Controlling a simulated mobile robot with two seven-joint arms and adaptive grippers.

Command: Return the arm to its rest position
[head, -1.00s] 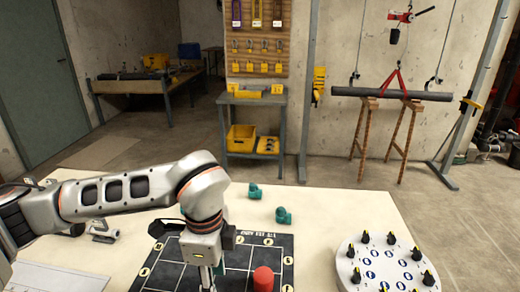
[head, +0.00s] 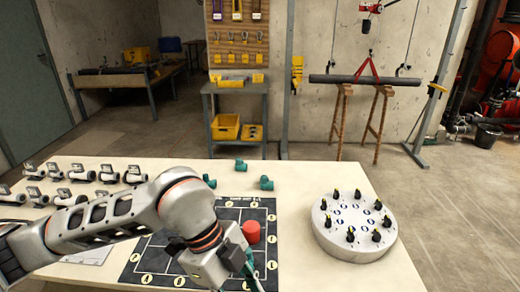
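My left arm comes in from the left across the white table (head: 315,185). Its gripper (head: 252,274) points down and to the right, low over the black grid mat (head: 150,262). A thin teal and pale part shows at the fingers; I cannot tell whether it is a finger or a held thing, nor whether the fingers are open. A red cylinder (head: 252,231) stands on the mat just beyond the gripper, apparently apart from it. My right gripper is not in view.
Several white fittings (head: 133,171) stand at the table's left. Teal fittings (head: 241,166) lie at the back. A round white dial stand (head: 355,228) with black-and-yellow pegs is at the right. The table between mat and dial stand is clear.

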